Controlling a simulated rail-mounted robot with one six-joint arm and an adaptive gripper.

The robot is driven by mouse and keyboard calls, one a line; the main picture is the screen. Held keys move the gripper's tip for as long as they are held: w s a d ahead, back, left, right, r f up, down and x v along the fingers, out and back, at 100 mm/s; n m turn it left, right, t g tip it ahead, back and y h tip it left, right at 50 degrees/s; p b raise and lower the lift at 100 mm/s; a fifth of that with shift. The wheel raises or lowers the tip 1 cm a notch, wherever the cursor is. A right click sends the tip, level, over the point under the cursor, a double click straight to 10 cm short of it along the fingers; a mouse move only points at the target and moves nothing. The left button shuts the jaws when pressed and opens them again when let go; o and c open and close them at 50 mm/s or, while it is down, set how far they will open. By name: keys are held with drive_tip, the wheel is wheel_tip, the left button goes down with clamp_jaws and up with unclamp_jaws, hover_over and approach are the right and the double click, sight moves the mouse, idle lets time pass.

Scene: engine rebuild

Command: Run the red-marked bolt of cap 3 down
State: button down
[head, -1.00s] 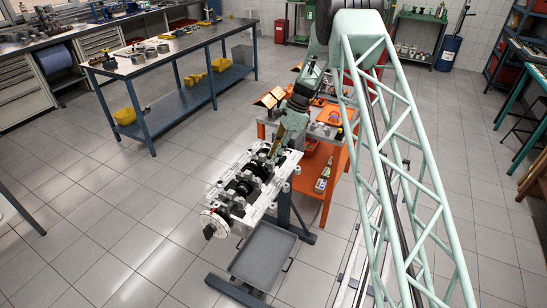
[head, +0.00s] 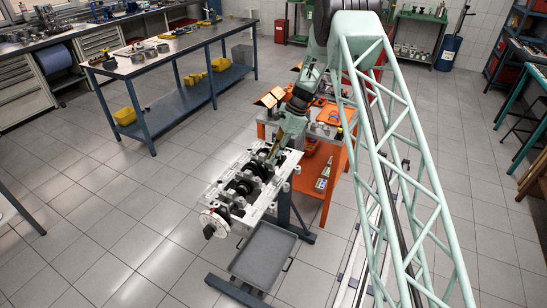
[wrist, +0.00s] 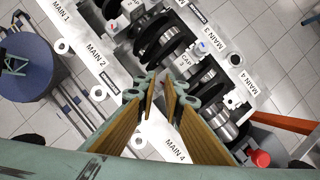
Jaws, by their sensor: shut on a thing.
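The pale engine block (head: 222,192) is on a stand, with its crankshaft and caps facing up. My gripper (head: 272,158) reaches down to its far end. In the wrist view my gripper (wrist: 161,80) has its fingertips close together at the near end of cap 3 (wrist: 184,61). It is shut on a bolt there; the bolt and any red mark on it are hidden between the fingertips. At the cap's other end a bolt head (wrist: 203,47) with small blue and reddish colour shows, clear of the fingers. Cap 2 (wrist: 131,6) is at the top.
The dark crankshaft (wrist: 168,42) runs between the caps. Labelled block edges lie on both sides. A red knob (wrist: 260,158) is at lower right. An orange cart (head: 340,165) stands behind the block, and a grey tray (head: 265,255) is below it.

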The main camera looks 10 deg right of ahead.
drive_tip(key=shift+s+m+t, duration=0.15)
drive_tip(key=shift+m+t, duration=0.35)
drive_tip(key=shift+m, duration=0.9)
drive_tip(key=c, duration=3)
unclamp_jaws()
drive_tip(key=shift+r, duration=0.15)
drive_tip(key=v, duration=1.1)
drive_tip(key=shift+r, duration=0.35)
drive_tip(key=shift+s+r, duration=0.1)
